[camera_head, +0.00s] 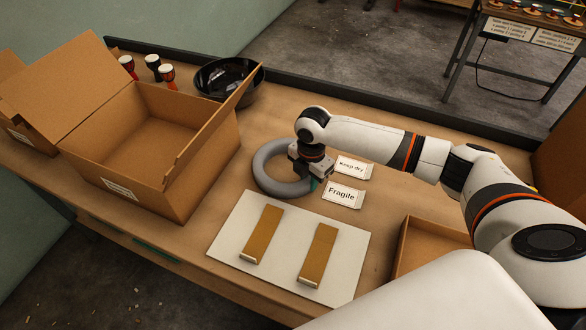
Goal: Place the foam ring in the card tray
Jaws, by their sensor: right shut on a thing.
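The grey foam ring (262,166) lies flat at the middle of the table, to the right of the large open cardboard box. My right gripper (314,180) reaches down over the ring's right side and is shut on it. The fingers cover that part of the ring. I cannot tell whether the ring is raised off the table. A low open cardboard tray (401,246), which looks like the card tray, is at the lower right. My right arm and a white part of me hide much of it. My left gripper is not in view.
The large open box (202,192) stands on the left. A black bowl (212,77) and small drums (153,63) stand behind it. A white board (285,243) with two brown strips lies in front of the ring. "Keep dry" (354,167) and "Fragile" (344,195) labels lie near the gripper.

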